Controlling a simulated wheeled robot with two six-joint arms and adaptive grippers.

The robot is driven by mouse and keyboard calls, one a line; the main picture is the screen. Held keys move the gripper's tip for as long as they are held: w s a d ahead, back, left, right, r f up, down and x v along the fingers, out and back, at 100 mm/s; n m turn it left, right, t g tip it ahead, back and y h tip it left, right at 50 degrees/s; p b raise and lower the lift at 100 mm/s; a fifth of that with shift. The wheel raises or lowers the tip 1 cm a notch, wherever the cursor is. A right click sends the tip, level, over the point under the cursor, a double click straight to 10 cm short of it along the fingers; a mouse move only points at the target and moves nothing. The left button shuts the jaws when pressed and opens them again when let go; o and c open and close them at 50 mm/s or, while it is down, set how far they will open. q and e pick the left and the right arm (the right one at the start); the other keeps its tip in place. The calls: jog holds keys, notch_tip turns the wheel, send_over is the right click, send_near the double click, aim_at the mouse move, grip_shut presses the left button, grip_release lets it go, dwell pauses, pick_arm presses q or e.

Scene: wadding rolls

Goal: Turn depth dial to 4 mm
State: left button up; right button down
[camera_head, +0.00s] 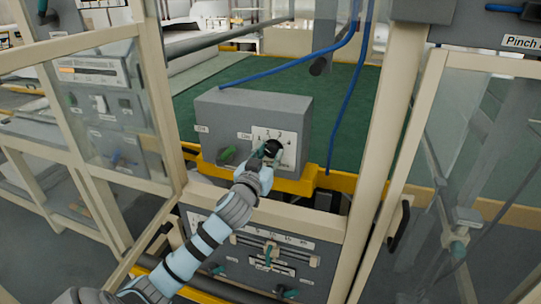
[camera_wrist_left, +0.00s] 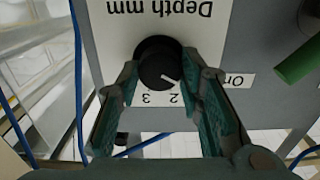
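The black depth dial (camera_head: 273,147) sits on a white numbered plate on the front of a grey box (camera_head: 225,112). In the left wrist view the dial (camera_wrist_left: 158,62) shows with the upside-down "Depth mm" label (camera_wrist_left: 160,10). Its white pointer mark aims to the lower right, near the 2; the 3 is beside the 2, and other numbers are hidden there. My left gripper (camera_head: 270,152) is at the dial, with one teal finger on each side of it. The fingertips are very close to its rim; I cannot tell whether they touch. My right gripper is not in view.
A green knob (camera_head: 227,155) is left of the dial, on the same box. Cream posts and clear panels stand on both sides of the opening. Blue hoses (camera_head: 345,90) hang at the right of the box. A lower panel (camera_head: 270,255) with sliders is below my forearm.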

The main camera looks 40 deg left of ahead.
pick_arm(q)
jog(key=c, duration=0.4)
jog(key=shift+c, duration=0.2)
